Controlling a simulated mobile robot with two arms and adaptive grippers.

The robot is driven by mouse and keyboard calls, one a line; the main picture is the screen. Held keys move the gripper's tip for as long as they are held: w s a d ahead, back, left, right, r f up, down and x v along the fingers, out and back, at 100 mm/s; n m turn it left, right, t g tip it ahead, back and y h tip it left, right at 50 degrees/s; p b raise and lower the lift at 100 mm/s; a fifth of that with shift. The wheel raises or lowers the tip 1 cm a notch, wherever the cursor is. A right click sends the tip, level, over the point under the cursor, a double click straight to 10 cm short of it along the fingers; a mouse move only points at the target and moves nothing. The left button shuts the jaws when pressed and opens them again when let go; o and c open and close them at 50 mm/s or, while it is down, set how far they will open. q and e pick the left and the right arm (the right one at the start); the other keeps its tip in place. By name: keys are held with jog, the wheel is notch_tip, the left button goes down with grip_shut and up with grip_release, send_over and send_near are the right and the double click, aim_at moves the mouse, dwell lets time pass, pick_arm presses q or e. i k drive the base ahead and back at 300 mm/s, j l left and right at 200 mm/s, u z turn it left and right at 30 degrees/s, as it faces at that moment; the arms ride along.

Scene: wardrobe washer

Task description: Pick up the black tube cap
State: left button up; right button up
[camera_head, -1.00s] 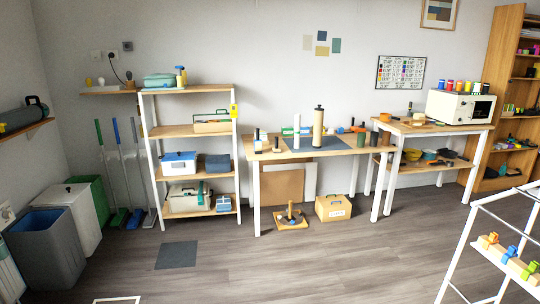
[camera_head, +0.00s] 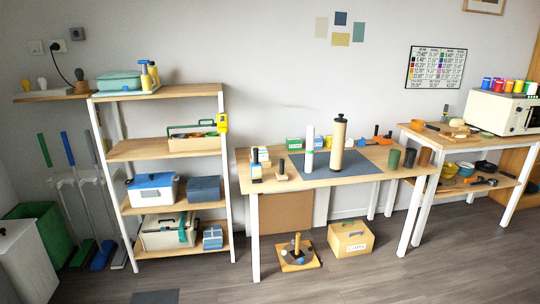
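A tall tan tube (camera_head: 337,146) stands upright on a dark grey mat (camera_head: 362,163) on the wooden worktable (camera_head: 330,180). Its dark end piece, which looks like a black tube cap (camera_head: 340,117), sits on top of the tube. A thinner white tube (camera_head: 309,145) stands upright just to its left, apart from it. Neither of my grippers is in view.
Left of the table stands a shelf unit (camera_head: 180,147) with boxes. Dark cups (camera_head: 409,158) stand at the table's right end. A cardboard box (camera_head: 350,239) and a wooden peg base (camera_head: 297,254) are on the floor by the table.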

aim_at(340, 119)
jog(key=i+z, duration=0.1)
jog(key=i, duration=1)
jog(key=i+j, duration=0.25)
jog(key=i, duration=0.85)
jog(key=l+z, duration=0.05)
jog(key=l, duration=0.05)
